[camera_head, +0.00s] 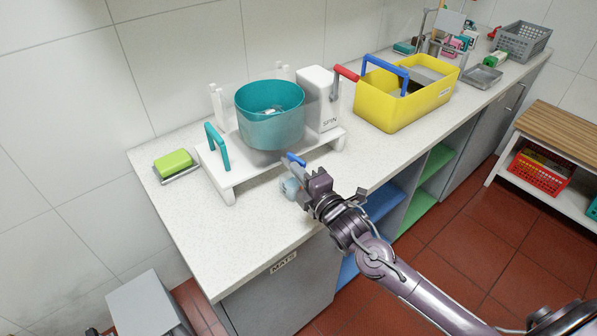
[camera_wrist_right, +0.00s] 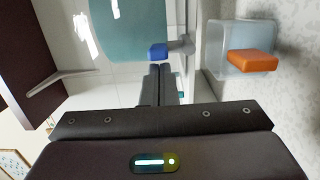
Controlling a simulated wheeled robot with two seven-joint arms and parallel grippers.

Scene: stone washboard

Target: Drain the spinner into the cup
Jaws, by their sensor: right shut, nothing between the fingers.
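The spinner has a teal bowl (camera_head: 270,118) on a white stand (camera_head: 230,183) with a white "SPIN" housing (camera_head: 318,95) at its right. A small blue tap lever (camera_wrist_right: 157,51) on a grey spout shows in the right wrist view, below the bowl. The clear, pale blue cup (camera_head: 289,188) stands on the counter just in front of the stand; in the wrist view the cup (camera_wrist_right: 215,45) shows an orange part. My right gripper (camera_wrist_right: 160,70) is shut and empty, its tips close to the blue lever; contact is unclear. My left gripper is out of view.
A green sponge (camera_head: 173,162) lies at the left on a dish. A yellow caddy (camera_head: 400,100) with a blue handle stands right of the spinner. A grey basket (camera_head: 522,40) and tray are farther right. The front left counter (camera_head: 220,245) is clear.

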